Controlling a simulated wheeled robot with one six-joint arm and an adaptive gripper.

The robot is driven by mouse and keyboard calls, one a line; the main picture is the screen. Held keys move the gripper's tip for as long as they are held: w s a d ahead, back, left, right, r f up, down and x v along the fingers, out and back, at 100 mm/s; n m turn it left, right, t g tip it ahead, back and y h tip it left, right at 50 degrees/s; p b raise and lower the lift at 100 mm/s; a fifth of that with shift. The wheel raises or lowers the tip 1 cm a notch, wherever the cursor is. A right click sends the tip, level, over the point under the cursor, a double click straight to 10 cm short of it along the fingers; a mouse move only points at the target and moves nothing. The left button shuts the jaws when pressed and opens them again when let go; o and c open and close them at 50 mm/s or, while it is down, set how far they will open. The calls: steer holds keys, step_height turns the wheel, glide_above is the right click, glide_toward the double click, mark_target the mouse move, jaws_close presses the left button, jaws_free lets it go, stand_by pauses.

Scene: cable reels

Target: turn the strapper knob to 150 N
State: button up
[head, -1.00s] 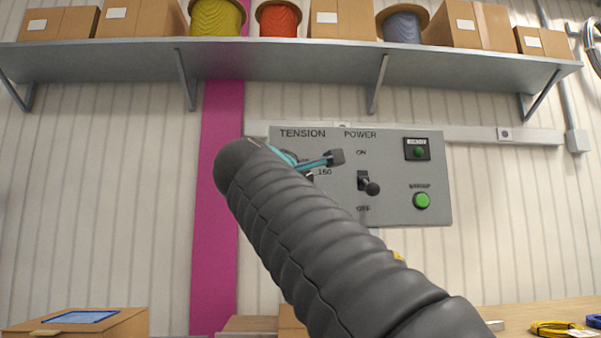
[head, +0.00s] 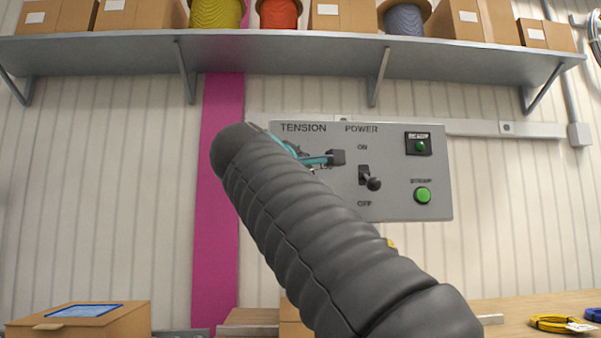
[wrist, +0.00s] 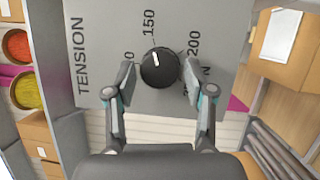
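The strapper knob (wrist: 160,68) is round and black on the grey panel (wrist: 112,30) in the wrist view. Its white mark points up and slightly left, roughly at the 150 label (wrist: 148,22). The 200 label (wrist: 194,42) is to the right; the label at left is partly hidden by a finger. My gripper (wrist: 158,78) is open, its fingers on either side of the knob, with a gap seen at the left; contact at the right is unclear. In the head view my gripper (head: 315,158) and arm hide the knob and most of the dial.
Right of the dial, the panel carries a black power lever (head: 370,178), a dark-framed green indicator (head: 419,145) and a green button (head: 422,195). A shelf (head: 290,55) with boxes and reels runs above. A cardboard box (head: 85,320) is at the lower left.

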stand_by(0.3)
steer(key=v, duration=1.2)
stand_by(0.4)
